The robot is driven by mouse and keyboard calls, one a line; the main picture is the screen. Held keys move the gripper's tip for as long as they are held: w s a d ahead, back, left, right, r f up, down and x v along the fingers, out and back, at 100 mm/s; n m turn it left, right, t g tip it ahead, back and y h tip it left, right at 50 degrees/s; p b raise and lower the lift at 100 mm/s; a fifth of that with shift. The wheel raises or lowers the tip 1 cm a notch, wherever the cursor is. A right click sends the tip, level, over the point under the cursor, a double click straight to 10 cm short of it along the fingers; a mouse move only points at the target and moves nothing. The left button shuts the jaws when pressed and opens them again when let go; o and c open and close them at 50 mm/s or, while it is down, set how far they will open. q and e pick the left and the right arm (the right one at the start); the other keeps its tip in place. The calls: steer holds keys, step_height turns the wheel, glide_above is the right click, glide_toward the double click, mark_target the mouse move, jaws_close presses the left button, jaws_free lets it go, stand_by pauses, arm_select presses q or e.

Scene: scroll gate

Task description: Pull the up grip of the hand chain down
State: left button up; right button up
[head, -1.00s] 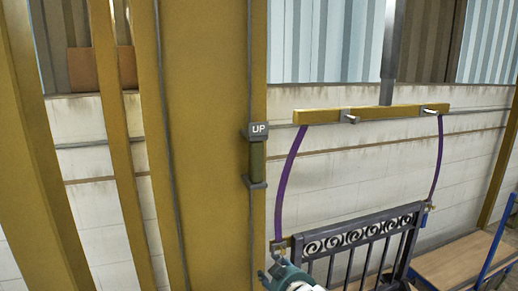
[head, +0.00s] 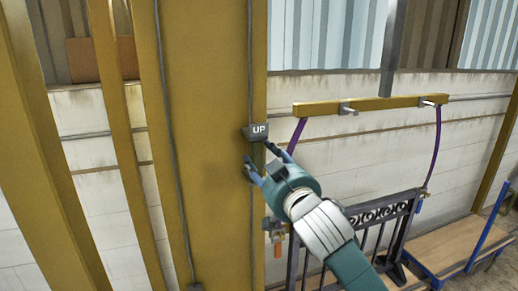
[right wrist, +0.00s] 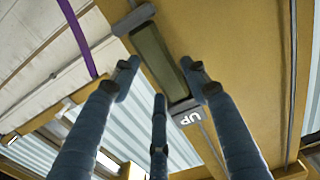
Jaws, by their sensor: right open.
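The hand chain (head: 251,60) hangs along the yellow column, with a dark block marked UP (head: 258,132) on it. The olive up grip (head: 257,154) is just below that block, mostly behind my fingers in the head view. It shows in the right wrist view (right wrist: 158,52) between the UP block (right wrist: 187,114) and a grey collar (right wrist: 133,20). My right gripper (head: 260,160) is open at the grip, with fingers on either side of it in the picture. In the right wrist view the fingers (right wrist: 162,82) look apart from it; contact cannot be told. My left gripper is out of view.
The yellow column (head: 210,100) stands right behind the chain. To the right, a yellow lifting beam (head: 375,105) with purple slings (head: 434,150) hangs above a dark ornate gate (head: 375,218). A wooden-decked cart (head: 445,250) stands at the lower right.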

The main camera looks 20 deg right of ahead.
mark_target(262, 158)
steer(key=shift+w+a+p, duration=0.1)
steer(key=shift+w+p, duration=0.35)
steer(key=shift+w, duration=1.25)
jaws_close()
